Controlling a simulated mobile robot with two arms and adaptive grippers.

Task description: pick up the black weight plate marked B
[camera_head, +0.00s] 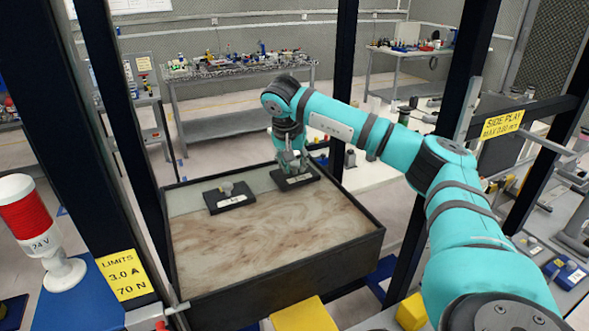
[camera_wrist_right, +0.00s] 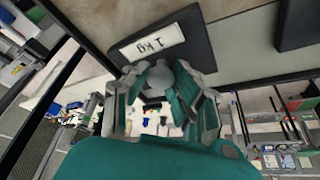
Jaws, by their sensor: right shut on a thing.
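Two black plates lie in the walled bin: a rear-right plate (camera_head: 281,184) and a left plate (camera_head: 217,204). Each carries a pale label; a knob shows on the left one. My right gripper (camera_head: 291,163) is at the rear-right plate. In the right wrist view its fingers (camera_wrist_right: 163,78) are shut around a grey knob (camera_wrist_right: 157,82) on a black plate (camera_wrist_right: 196,42) whose label reads "1 Kg". I cannot make out a letter B on either plate. Whether the held plate is lifted is unclear. My left gripper is not in view.
The bin (camera_head: 280,279) has dark walls and a marbled floor, bare in front of the plates. Black posts (camera_head: 344,90) of a frame rise around it. A red-and-white signal lamp (camera_head: 28,220) stands at left. Cluttered tables (camera_head: 240,85) stand behind.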

